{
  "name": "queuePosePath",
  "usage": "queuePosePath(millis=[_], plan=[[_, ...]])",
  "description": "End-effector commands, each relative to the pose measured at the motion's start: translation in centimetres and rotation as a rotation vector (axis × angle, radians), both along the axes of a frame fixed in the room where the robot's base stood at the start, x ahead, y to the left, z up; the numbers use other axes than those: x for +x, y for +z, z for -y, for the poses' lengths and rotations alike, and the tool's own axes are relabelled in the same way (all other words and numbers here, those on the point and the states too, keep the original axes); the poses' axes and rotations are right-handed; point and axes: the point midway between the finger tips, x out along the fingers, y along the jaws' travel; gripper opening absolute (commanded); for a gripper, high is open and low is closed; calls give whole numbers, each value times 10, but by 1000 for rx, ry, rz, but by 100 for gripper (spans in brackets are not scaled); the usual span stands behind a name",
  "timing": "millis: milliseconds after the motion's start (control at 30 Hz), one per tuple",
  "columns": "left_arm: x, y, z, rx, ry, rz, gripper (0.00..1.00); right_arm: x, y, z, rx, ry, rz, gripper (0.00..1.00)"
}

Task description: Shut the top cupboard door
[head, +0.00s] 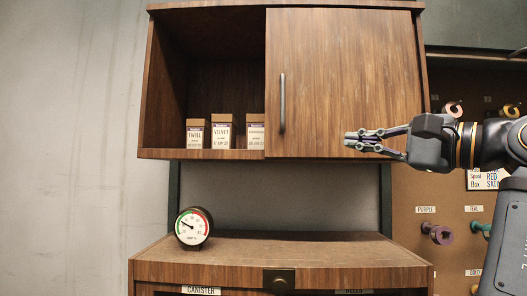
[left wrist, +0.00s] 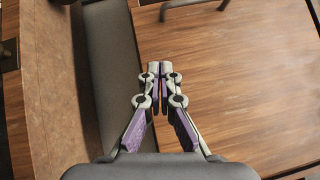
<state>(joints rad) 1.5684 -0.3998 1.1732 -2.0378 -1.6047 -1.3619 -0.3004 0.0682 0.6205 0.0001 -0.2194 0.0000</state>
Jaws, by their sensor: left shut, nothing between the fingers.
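The top cupboard (head: 148,100) is a brown wooden wall unit. Its flat door (head: 345,70) covers the right part, while the left part stands open. A dark vertical handle (head: 282,103) is near the door's left edge; part of it shows at the top of the left wrist view (left wrist: 163,12). My left gripper (head: 349,139) is shut and empty, its fingers pointing left, in front of the door's lower part and right of the handle. The shut fingers also show in the left wrist view (left wrist: 159,68) against the door (left wrist: 250,90). I cannot tell whether they touch it. My right gripper is out of view.
Several small labelled boxes (head: 222,132) stand inside the open part of the cupboard. Below, a lower cabinet (head: 300,250) carries a round gauge (head: 193,227). A pegboard (head: 455,260) with coloured spools is at the right. The space left of the handle is clear.

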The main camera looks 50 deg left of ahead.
Motion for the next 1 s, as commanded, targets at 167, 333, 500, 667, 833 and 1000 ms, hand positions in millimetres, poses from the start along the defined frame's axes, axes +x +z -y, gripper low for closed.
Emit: queuePosePath(millis=[167,333,500,667,833,1000], plan=[[-11,5,2,-7,17,12,0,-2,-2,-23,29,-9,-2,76],[-10,12,-6,-8,15,10,0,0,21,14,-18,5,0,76],[-12,15,-29,-8,19,10,0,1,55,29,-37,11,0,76],[-15,16,-65,-5,20,12,0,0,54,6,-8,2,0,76],[-17,20,-100,-4,18,12,0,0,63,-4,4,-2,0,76],[-36,23,-116,-5,17,12,0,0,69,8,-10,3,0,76]])
